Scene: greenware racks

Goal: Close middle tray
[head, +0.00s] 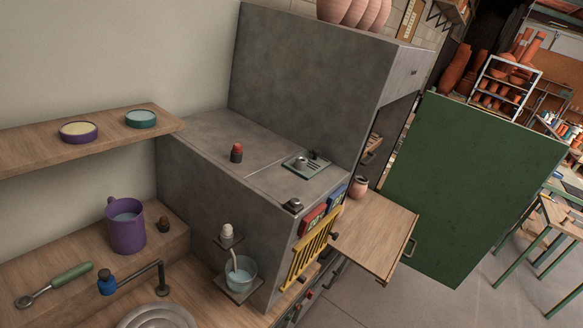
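A light wooden tray (378,232) sticks out from the front of the grey concrete-like cabinet (210,165), right of the picture's middle. It is pulled out, with a dark handle (410,247) on its outer edge. A small pinkish clay pot (358,187) stands at or beside its back left corner; I cannot tell which. Another wooden front with a handle (371,148) shows above it, inside the tall part of the cabinet. Lower fronts are mostly hidden, so I cannot confirm which tray is the middle one. My gripper is not in view.
A large green panel (470,185), like an open door, stands right of the tray. A yellow rack (309,248) hangs on the cabinet side near the tray. Left, wooden shelves (90,142) hold a purple jug (126,226) and bowls. Grey floor (365,305) is clear in front.

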